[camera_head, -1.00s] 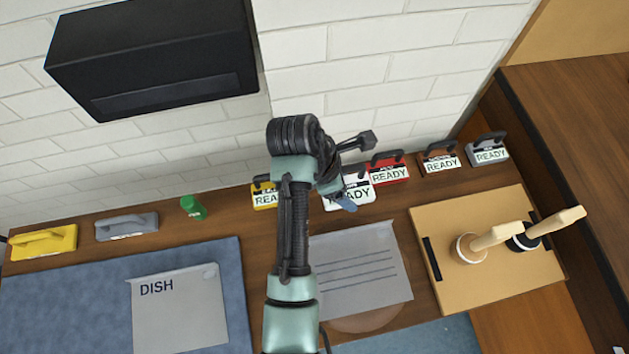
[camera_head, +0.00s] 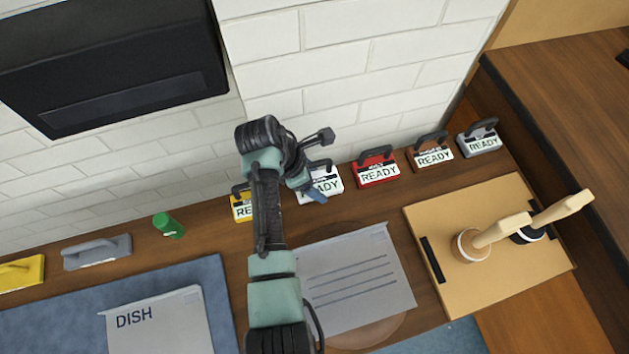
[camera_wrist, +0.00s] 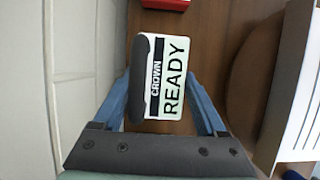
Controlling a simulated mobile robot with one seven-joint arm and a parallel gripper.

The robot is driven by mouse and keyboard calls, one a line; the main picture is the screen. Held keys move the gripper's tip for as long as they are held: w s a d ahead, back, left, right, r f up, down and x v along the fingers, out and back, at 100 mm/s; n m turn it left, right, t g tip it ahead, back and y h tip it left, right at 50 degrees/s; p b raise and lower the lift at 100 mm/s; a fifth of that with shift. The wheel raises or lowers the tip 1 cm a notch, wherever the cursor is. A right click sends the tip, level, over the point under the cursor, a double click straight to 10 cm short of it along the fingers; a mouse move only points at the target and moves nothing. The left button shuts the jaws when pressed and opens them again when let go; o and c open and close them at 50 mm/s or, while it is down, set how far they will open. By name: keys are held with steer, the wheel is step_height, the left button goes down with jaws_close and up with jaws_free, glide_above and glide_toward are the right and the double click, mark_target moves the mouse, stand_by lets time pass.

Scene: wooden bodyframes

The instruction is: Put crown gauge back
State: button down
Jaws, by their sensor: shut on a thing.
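The crown gauge is a white block (camera_head: 322,184) with a dark handle and a "READY" label. It stands in the row at the foot of the wall, between the yellow and red gauges. In the wrist view the gauge (camera_wrist: 168,80) reads "CROWN READY" and sits between my blue fingers. My gripper (camera_head: 314,190) is shut on it; it also shows in the wrist view (camera_wrist: 163,100). My arm hides part of the yellow gauge (camera_head: 240,208). I cannot tell whether the crown gauge's base fully touches the wooden counter (camera_head: 340,218).
The red gauge (camera_head: 377,174) stands close on the right, then a brown gauge (camera_head: 431,155) and a grey gauge (camera_head: 480,142). A grey lined sheet (camera_head: 355,280) lies in front. A tan board (camera_head: 480,240) with wooden-handled tools is at right. A green cylinder (camera_head: 168,226) stands left.

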steer(key=shift+f, duration=0.45)
steer(key=shift+f, duration=0.1)
jaws_free()
steer(key=p+v, duration=0.1)
steer(key=v, duration=1.1)
